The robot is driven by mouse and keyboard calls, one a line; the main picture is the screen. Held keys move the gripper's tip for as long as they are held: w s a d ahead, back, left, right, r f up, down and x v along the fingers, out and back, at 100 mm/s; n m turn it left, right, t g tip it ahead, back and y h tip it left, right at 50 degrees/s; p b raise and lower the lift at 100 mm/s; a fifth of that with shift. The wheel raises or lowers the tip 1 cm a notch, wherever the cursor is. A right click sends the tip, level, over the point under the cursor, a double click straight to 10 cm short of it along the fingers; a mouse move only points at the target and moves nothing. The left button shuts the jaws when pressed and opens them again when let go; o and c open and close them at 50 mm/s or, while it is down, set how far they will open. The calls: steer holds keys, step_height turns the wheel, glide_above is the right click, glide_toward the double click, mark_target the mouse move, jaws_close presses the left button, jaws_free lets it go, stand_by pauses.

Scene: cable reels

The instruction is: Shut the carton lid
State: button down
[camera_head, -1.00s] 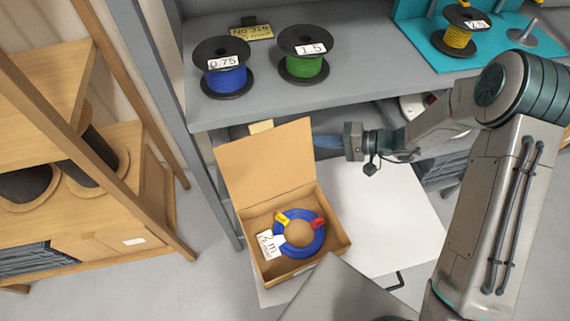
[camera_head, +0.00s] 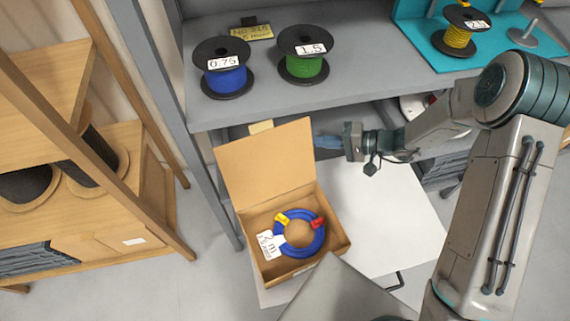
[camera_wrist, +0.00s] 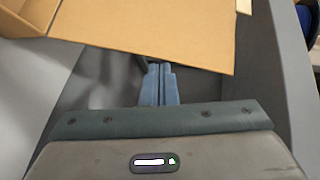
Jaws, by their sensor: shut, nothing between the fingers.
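The carton (camera_head: 335,243) stands open on a white surface in the head view, with a coil of blue cable (camera_head: 291,251) inside. The coil has a yellow tag, a red tag and a white label. The carton lid (camera_head: 264,163) stands up at the back, tilted away from the opening. My gripper (camera_head: 320,141) is shut and empty, just right of the lid's upper right edge. In the wrist view, the shut blue fingers (camera_wrist: 159,84) point towards the lid (camera_wrist: 150,27), whose edge crosses above them. Whether the fingertips touch the lid cannot be told.
A grey shelf (camera_head: 350,85) above the carton holds a blue reel (camera_head: 226,78) and a green reel (camera_head: 305,66). A yellow reel (camera_head: 458,38) stands on a teal board. A wooden rack (camera_head: 150,200) is at the left. The white surface (camera_head: 385,220) right of the carton is clear.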

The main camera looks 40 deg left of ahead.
steer(key=shift+d, duration=0.1)
stand_by(0.3)
steer(key=shift+s+d+b, duration=0.9)
steer(key=shift+s+d, duration=0.7)
steer(key=shift+d, duration=0.3)
steer(key=shift+s+d+b, duration=0.45)
steer(key=shift+s+d, duration=0.35)
steer(key=shift+d, duration=0.2)
steer(key=shift+s+d+b, duration=0.4)
steer(key=shift+s+d, duration=0.35)
steer(key=shift+d, duration=0.2)
steer(key=s+d+b, duration=0.1)
steer(key=d, duration=0.1)
steer(key=s+d, duration=0.2)
steer(key=shift+b, duration=0.35)
